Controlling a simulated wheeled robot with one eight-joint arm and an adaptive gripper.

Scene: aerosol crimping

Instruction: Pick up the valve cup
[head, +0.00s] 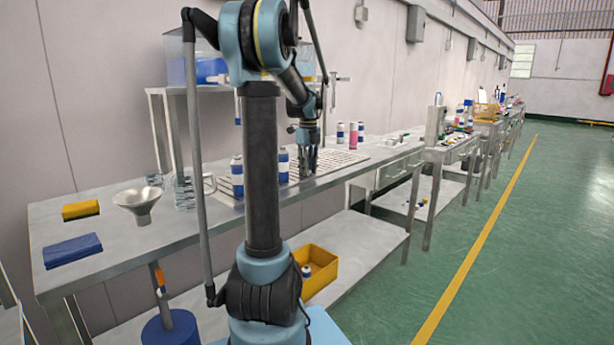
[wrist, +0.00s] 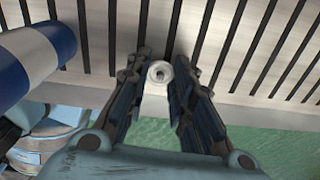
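The valve cup (wrist: 160,74) is a small, pale, round metal piece with a dark centre, seen from above in the wrist view. It lies between the two fingertips of my gripper (wrist: 160,68), at the front edge of the slatted rack (wrist: 232,98). The fingers stand apart, one on each side of the cup, with what looks like a narrow gap to it. In the head view, my gripper (head: 308,160) points down over the rack (head: 340,161), and the cup cannot be made out there.
A yellow bin (head: 322,272) sits on the lower shelf.

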